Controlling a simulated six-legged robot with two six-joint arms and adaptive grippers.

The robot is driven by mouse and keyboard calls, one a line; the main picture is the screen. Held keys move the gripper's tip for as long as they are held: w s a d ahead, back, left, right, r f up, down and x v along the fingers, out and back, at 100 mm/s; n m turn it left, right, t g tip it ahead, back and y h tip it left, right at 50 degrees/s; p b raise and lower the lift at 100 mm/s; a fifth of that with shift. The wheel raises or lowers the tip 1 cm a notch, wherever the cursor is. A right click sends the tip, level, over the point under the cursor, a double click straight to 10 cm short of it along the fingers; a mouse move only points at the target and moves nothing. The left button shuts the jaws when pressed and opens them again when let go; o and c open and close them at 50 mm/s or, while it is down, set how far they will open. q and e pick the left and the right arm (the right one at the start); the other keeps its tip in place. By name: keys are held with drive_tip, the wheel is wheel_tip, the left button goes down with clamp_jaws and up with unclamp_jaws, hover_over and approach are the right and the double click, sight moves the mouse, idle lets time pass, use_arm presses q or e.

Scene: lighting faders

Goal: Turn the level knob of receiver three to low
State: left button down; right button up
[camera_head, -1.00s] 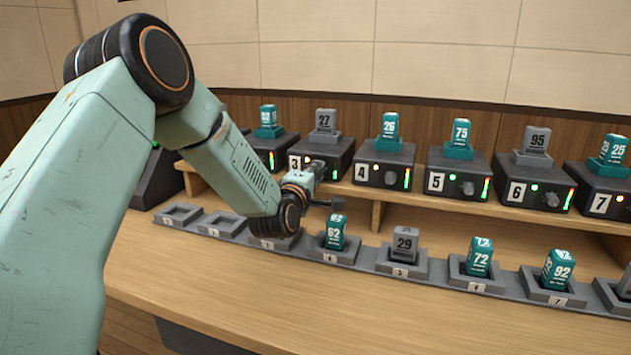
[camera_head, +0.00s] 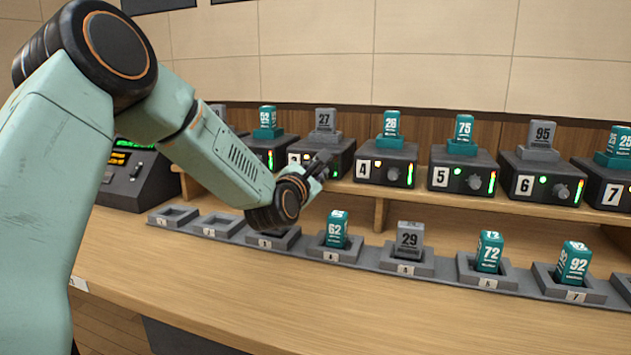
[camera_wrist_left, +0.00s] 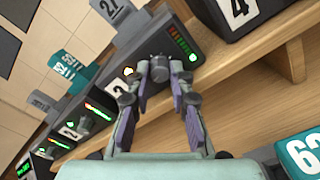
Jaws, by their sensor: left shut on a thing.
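Receiver three (camera_head: 338,150) is a dark box on the shelf with the grey pack 27 (camera_head: 325,119) on top. In the left wrist view its front shows a lit indicator light (camera_wrist_left: 128,71) and a level bar (camera_wrist_left: 182,43) of green to red lights. My left gripper (camera_head: 322,163) is at the front of this box. In the left wrist view my left gripper (camera_wrist_left: 160,73) has its two fingertips on either side of the dark level knob (camera_wrist_left: 159,67) and is shut on it. Which way the knob points cannot be told. My right gripper is not in view.
Receiver four (camera_head: 385,165) stands to the right, with more receivers along the shelf. Below, a row of numbered grey cradles holds packs such as teal 62 (camera_head: 336,230) and grey 29 (camera_head: 409,240). A dark console (camera_head: 140,172) stands at the left.

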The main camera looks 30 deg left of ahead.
use_arm(q)
drive_tip(key=n+b, duration=0.1)
drive_tip(key=n, duration=0.2)
drive_tip(key=n+b, duration=0.1)
drive_tip(key=shift+d+f+b, duration=0.1)
drive_tip(key=shift+f+b, duration=0.2)
drive_tip(key=shift+r+n+b, duration=0.15)
drive_tip(key=shift+n+b, duration=0.2)
drive_tip(key=shift+n, duration=1.45)
drive_tip(key=c, duration=1.5)
unclamp_jaws()
drive_tip(key=shift+r, duration=0.15)
drive_tip(key=shift+o, duration=0.2)
drive_tip(key=shift+s, duration=0.15)
drive_tip(key=v, duration=1.1)
drive_tip(key=shift+s, duration=0.4)
